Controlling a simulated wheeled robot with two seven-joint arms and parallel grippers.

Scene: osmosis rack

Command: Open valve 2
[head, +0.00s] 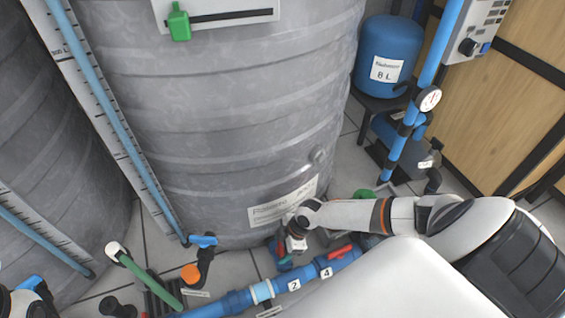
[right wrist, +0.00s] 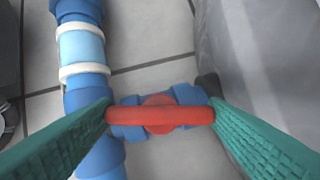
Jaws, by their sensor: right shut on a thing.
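Valve 2 has a red bar handle (right wrist: 160,115) on a short blue branch between the main blue pipe and the grey tank. In the right wrist view the handle lies along this branch. My right gripper (right wrist: 160,114) is shut on the handle, with one green finger at each end. In the head view the right gripper (head: 284,253) reaches down beside the tank's base, close to the pipe label "2" (head: 294,285). The gripper and arm largely hide the valve there. My left gripper cannot be made out.
The large grey tank (head: 215,110) stands right behind the valve. The main blue pipe (head: 235,302) runs along the floor. An orange-knobbed valve (head: 191,273) is at the left.

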